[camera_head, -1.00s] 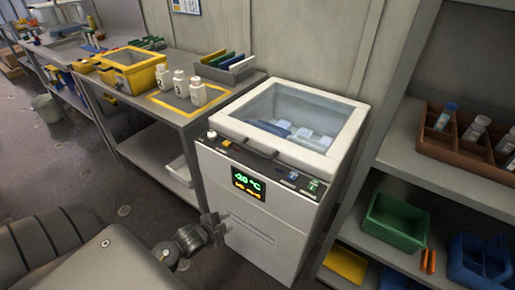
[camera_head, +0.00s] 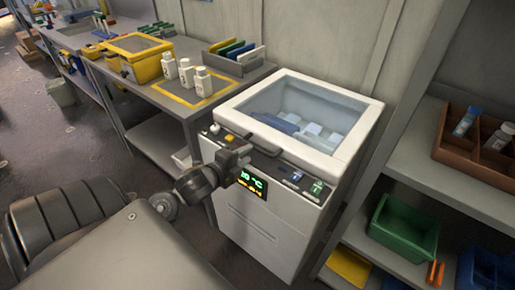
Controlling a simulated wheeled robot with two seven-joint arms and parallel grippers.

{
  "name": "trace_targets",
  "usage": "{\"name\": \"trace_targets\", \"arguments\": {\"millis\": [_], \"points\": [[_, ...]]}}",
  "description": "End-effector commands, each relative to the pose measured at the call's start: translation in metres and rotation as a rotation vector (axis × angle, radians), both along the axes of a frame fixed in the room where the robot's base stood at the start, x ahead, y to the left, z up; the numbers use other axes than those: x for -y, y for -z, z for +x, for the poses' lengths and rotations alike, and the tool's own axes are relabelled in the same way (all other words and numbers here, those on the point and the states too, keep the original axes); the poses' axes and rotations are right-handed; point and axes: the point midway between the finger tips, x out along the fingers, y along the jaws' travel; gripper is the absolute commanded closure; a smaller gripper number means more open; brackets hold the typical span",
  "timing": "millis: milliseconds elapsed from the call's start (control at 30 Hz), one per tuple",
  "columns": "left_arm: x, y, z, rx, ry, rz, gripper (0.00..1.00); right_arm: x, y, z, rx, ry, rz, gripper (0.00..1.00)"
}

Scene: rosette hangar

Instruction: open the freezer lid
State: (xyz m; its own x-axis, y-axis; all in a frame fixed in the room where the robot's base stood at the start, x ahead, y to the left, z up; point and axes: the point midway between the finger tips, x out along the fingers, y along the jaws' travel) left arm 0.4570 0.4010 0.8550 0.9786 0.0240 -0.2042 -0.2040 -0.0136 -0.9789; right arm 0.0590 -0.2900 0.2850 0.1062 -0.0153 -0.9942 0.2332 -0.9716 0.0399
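The freezer (camera_head: 257,230) is a white chest with a lit green and orange display (camera_head: 253,183) on its front. Its lid (camera_head: 357,143) has a white frame around a clear pane and lies shut on top. Blue and pale items show dimly through the pane. A dark handle (camera_head: 266,147) sits at the lid's front edge. My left gripper (camera_head: 240,153) is just in front of the control panel, a little left of and below the handle. It covers part of the panel and display. Whether its fingers are apart is too small to tell. My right gripper is out of view.
A workbench (camera_head: 188,112) with white bottles (camera_head: 186,74), a yellow case (camera_head: 138,58) and a file rack (camera_head: 234,58) stands left of the freezer. A shelf (camera_head: 455,190) with a brown crate (camera_head: 455,150) and a green bin (camera_head: 403,228) stands close on the right.

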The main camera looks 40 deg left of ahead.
Motion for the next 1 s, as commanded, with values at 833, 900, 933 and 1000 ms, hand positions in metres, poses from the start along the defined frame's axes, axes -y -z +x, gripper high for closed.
{"name": "trace_targets", "arguments": {"millis": [833,900,933,1000], "points": [[0.001,0.02,0.06,0.0,0.004,-0.001,0.79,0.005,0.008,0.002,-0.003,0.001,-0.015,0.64],[0.001,0.02,0.06,0.0,0.004,0.0,0.89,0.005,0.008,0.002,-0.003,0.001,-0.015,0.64],[0.001,0.02,0.06,0.0,0.004,0.0,0.92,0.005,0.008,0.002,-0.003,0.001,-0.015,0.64],[0.001,0.021,0.06,-0.001,0.004,-0.001,1.0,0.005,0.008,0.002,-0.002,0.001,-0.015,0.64]]}}
